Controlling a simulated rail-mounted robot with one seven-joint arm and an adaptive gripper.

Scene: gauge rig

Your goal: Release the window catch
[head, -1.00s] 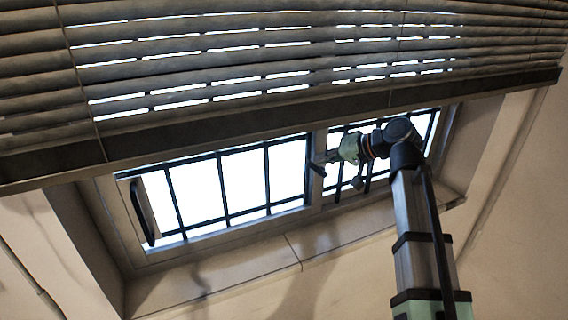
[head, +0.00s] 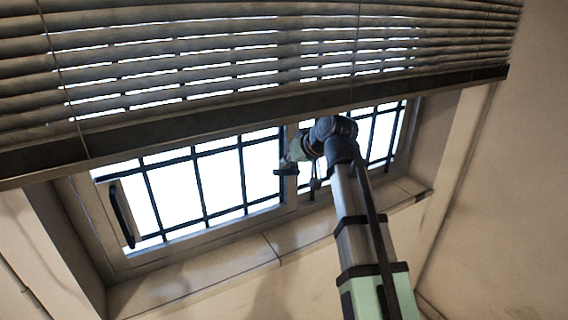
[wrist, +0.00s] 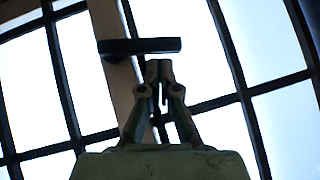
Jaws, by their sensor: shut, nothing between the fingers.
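The window (head: 205,228) has a pale frame with dark bars. A dark level bar, which looks like the catch (wrist: 140,46), sits on the pale post between its two panes. The catch also shows small in the head view (head: 287,171). My gripper (wrist: 158,68) is shut and empty, its fingertips just below the right half of the catch in the wrist view. I cannot tell whether they touch it. In the head view my gripper (head: 290,160) is beside the post, and the fingers are too small to make out.
A dark upright handle (head: 124,213) is on the left side of the window frame. A slatted blind (head: 200,70) hangs over the upper window, its heavy bottom rail (head: 230,128) just above my arm. A ledge (head: 220,270) runs below.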

